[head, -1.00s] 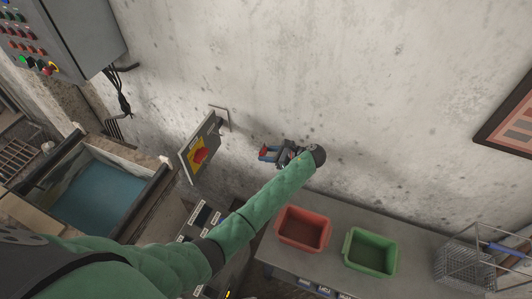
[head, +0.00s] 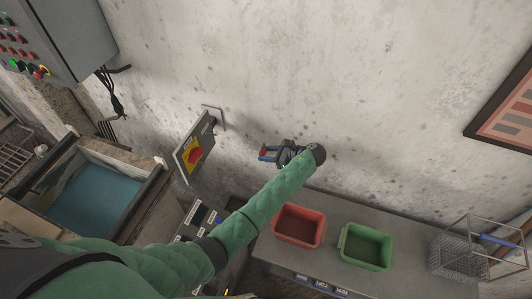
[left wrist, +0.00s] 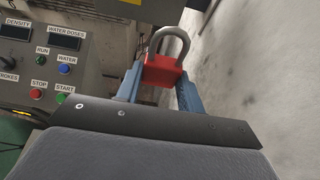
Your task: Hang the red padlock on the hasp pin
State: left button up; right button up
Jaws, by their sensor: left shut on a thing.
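My left gripper (head: 268,153) has blue fingers and is shut on the red padlock (left wrist: 162,70), in front of the bare wall. In the left wrist view the padlock's red body sits between the blue fingers, with its grey shackle arching up, away from the palm. In the head view the padlock is small and hard to make out. A switch box with a yellow plate and red handle (head: 195,155) stands out from the wall, left of the gripper and apart from it. I cannot make out the hasp pin. My right gripper is not in view.
A red bin (head: 275,230) and a green bin (head: 344,247) stand on the grey bench (head: 335,205) below right, beside a wire basket (head: 458,258). A labelled button panel (left wrist: 50,65) is left in the wrist view. The wall between gripper and switch box is clear.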

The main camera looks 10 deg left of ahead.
pick_arm(q)
jog(key=shift+d+r, duration=0.1)
jog(key=shift+d, duration=0.1)
jog(key=shift+s+d+p, duration=0.2)
jog(key=shift+d+p, duration=0.4)
jog(key=shift+d, duration=0.85)
jog(key=shift+s+d+p, duration=0.2)
jog(key=shift+d+p, duration=0.4)
jog(key=shift+d, duration=0.8)
jog(key=shift+f, duration=0.2)
